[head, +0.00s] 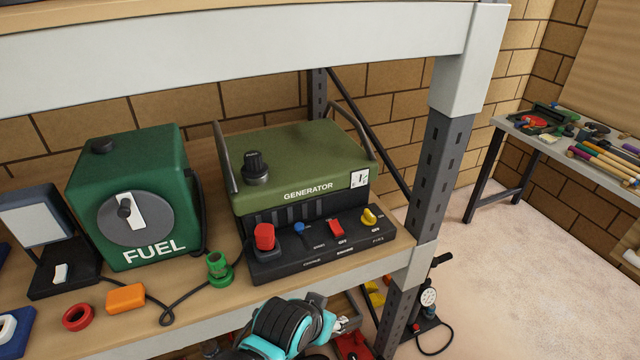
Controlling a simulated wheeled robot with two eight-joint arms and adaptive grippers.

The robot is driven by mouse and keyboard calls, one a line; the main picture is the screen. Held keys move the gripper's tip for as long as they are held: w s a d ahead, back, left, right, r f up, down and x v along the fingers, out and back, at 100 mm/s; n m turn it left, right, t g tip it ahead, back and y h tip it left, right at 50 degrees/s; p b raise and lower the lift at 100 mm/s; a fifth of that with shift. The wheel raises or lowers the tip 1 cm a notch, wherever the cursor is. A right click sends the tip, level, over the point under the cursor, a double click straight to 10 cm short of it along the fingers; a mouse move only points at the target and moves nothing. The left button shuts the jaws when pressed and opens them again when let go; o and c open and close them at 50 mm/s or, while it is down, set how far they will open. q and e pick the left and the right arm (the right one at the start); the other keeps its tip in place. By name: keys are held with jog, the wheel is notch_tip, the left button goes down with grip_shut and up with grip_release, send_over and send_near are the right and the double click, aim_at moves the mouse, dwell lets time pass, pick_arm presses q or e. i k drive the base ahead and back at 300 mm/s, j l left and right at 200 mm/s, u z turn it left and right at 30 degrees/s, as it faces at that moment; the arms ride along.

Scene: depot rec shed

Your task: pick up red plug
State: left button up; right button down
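A red block-like piece (264,237) stands upright on the left end of the black control panel (300,262) at the front of the green generator (300,165); it is the likeliest red plug, though I cannot be sure. A red ring (77,317) lies on the shelf at the lower left. A part of one of my arms, teal and black, shows at the bottom centre, in front of the shelf edge and below the panel. No fingertips can be made out, and neither gripper is clearly in view.
A green fuel box (128,200) stands left of the generator. An orange block (126,298), a green spool-like piece (219,268) and a dark cable lie on the shelf (190,310). A grey post (436,180) bounds the shelf at right. A workbench (590,165) stands beyond.

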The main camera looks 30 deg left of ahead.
aim_at(265, 237)
jog(key=u, duration=1.35)
